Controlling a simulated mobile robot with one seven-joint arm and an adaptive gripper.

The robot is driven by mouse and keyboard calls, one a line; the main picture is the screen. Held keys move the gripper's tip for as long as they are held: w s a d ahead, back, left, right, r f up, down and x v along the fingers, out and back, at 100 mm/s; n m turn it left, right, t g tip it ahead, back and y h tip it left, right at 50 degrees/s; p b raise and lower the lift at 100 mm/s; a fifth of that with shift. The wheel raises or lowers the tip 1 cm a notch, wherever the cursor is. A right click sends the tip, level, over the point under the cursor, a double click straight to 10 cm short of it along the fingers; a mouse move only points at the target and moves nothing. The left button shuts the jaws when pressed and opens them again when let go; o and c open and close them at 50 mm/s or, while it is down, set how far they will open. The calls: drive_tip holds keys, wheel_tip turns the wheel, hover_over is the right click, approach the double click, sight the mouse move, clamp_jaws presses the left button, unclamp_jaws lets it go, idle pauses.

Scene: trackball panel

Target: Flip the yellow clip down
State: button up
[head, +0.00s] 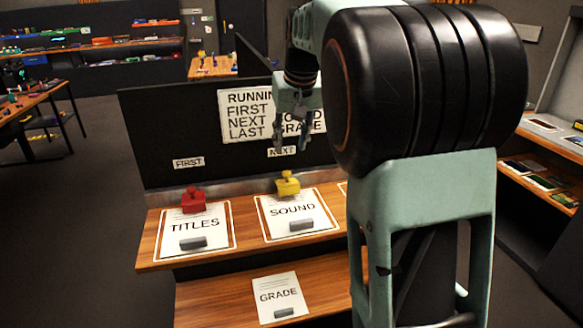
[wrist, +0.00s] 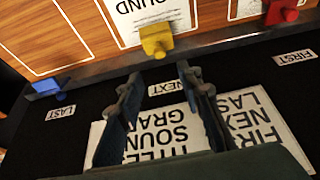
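The yellow clip (head: 288,184) stands at the top edge of the SOUND sheet (head: 298,224), below the NEXT label. In the wrist view the yellow clip (wrist: 156,40) is at upper centre, above and between my fingers, with a gap to them. Whether it is tipped up or down is hard to tell. My gripper (head: 291,135) hangs in front of the dark back panel, above the yellow clip and apart from it. In the wrist view my gripper (wrist: 163,90) has its two fingers spread, with nothing between them.
A red clip (head: 193,199) stands at the TITLES sheet (head: 190,244) to the left. A blue clip (wrist: 46,87) shows near the LAST label. The GRADE sheet (head: 280,296) lies on the lower wooden step. The dark panel (head: 160,125) rises behind the clips. My arm hides the shelf's right part.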

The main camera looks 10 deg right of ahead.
sight(287, 172)
drive_tip(key=x, duration=1)
drive_tip(key=shift+f, duration=0.3)
drive_tip(key=shift+b, duration=0.35)
clamp_jaws()
